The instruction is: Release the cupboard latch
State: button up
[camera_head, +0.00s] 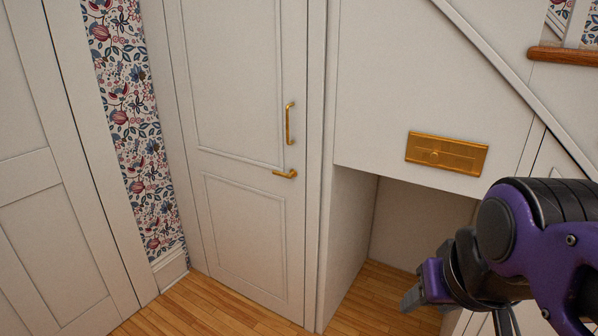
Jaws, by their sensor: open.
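The white panelled cupboard door (245,235) stands left of centre and looks closed. A brass lever latch (286,174) sits near its right edge, roughly level. A vertical brass pull handle (290,124) is just above the latch. My gripper (409,300) is at the lower right, in front of the open recess, well to the right of and below the latch. It is open and touches nothing that I can see. Its fingers show only partly, seen from the side.
A brass plate (447,153) is on the white panel under the sloping stair. An open recess (400,222) lies below it. A white door (45,190) and floral wallpaper (130,130) are at the left. The wooden floor (230,305) before the cupboard looks clear.

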aim_at(293, 173)
jog(key=u, duration=0.45)
jog(key=i+j, duration=0.15)
jog(key=i, duration=0.35)
jog(key=i+j, duration=0.15)
jog(key=i, duration=0.3)
jog(key=i+j+z, duration=0.1)
jog(key=i, duration=0.4)
jog(key=i+j, duration=0.25)
jog(key=i, duration=0.25)
jog(key=k+j+z, duration=0.15)
jog(key=z, duration=0.15)
jog(key=k+j+z, duration=0.3)
jog(key=i+l+u, duration=0.55)
jog(key=k+j, duration=0.1)
